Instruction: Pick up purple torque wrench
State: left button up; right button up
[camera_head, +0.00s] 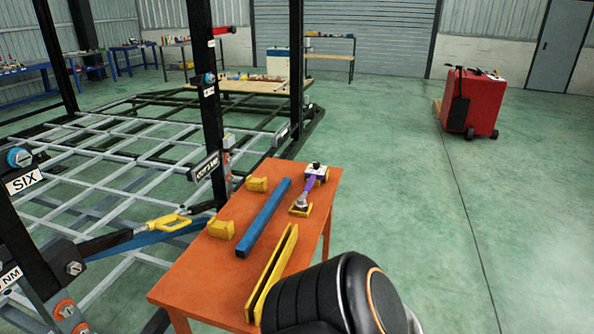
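The purple torque wrench (310,186) lies toward the far right side of an orange table (190,276). It appears to rest on two yellow supports, one near each end. Its far end is dark and its near end is grey metal. Nothing is touching it from above. Neither of my grippers shows in this view. A black rounded arm link of mine covers the bottom middle and hides the table's near right corner.
A blue bar (264,217), a long yellow bracket (272,272) and yellow blocks (257,184) share the tabletop. A black post (209,110) and metal chassis (110,150) stand left. A red cart (471,102) stands far right. The green floor right of the table is clear.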

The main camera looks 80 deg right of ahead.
aim_at(301, 205)
jog(key=z, duration=2.7)
jog(key=u, duration=1.1)
jog(key=l+u, duration=0.45)
jog(key=i+l+u, duration=0.1)
jog(key=l+u, duration=0.6)
jog(key=l, duration=0.15)
jog(key=k+l+u, duration=0.25)
jog(key=l+u, duration=0.1)
jog(key=l, duration=0.25)
jog(key=k+l+u, duration=0.1)
jog(key=l, duration=0.2)
jog(key=k+l+u, duration=0.1)
jog(key=l, duration=0.25)
jog(key=k+l, duration=0.2)
jog(key=l, duration=0.2)
jog(key=k+l+u, duration=0.1)
jog(key=l, duration=0.35)
jog(key=k, duration=0.05)
